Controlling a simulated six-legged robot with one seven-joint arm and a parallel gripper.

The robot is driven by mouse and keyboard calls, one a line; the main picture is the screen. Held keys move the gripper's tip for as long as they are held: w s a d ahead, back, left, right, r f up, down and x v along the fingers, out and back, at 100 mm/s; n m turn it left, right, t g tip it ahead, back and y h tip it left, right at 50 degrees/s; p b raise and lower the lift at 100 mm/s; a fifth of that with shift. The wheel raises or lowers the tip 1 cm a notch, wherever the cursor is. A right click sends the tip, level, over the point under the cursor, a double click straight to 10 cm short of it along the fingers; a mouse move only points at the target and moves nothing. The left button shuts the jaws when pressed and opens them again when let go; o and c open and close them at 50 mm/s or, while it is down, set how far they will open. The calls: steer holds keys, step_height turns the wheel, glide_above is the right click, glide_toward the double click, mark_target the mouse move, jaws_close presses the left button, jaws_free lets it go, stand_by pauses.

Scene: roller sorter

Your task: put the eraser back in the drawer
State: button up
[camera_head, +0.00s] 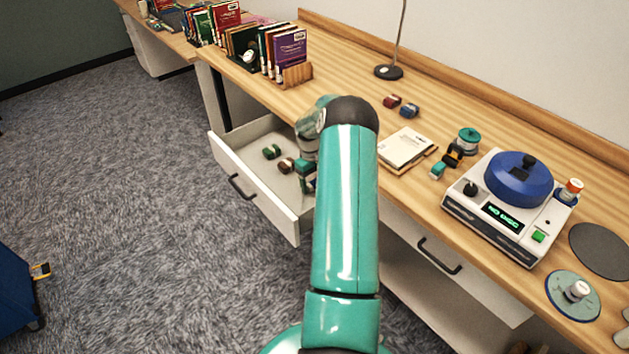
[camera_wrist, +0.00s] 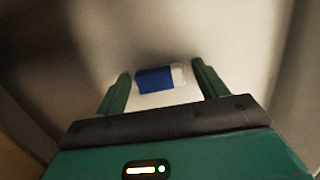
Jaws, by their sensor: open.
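The eraser, with a blue sleeve and a white end (camera_wrist: 155,79), lies on a pale surface in the wrist view, between the tips of my open gripper (camera_wrist: 161,71). A gap shows on both sides of it, so the jaws do not clasp it. In the head view the open drawer (camera_head: 268,207) is pulled out at the desk's left part. My gripper (camera_head: 306,178) is down inside its right part. My arm and gripper hide that part of the drawer, and the eraser cannot be seen there.
A green item (camera_head: 271,152) and a brown item (camera_head: 286,165) lie in the drawer. On the desk are a red item (camera_head: 391,101), a blue item (camera_head: 410,111), a notepad (camera_head: 405,147) and a white machine with a blue lid (camera_head: 519,179). Books (camera_head: 290,50) stand at the back left.

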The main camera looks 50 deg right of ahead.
step_height(320, 180, up, 12)
steer(key=w, duration=0.2)
steer(key=w+a+r+n+t+h, duration=0.1)
steer(key=w+a+r, duration=0.1)
steer(key=a+r, duration=0.9)
steer(key=w+a+r+n+t+h, duration=0.1)
steer(key=a+r, duration=0.8)
steer(key=a, duration=0.5)
steer(key=s+a+r+t, duration=0.2)
steer(key=s+a+r, duration=0.15)
steer(key=a, duration=0.45)
steer(key=s+a+r+t, duration=0.1)
steer(key=s+a+r, duration=0.2)
steer(key=s+a, duration=0.3)
steer(key=s+a+f+t+y, duration=0.1)
steer(key=s+a+f+t, duration=0.1)
steer(key=s+a, duration=0.7)
steer(key=shift+s+a+n+y, duration=0.2)
steer(key=shift+a+n+y, duration=0.1)
steer(key=shift+a, duration=0.05)
steer(key=shift+d, duration=0.1)
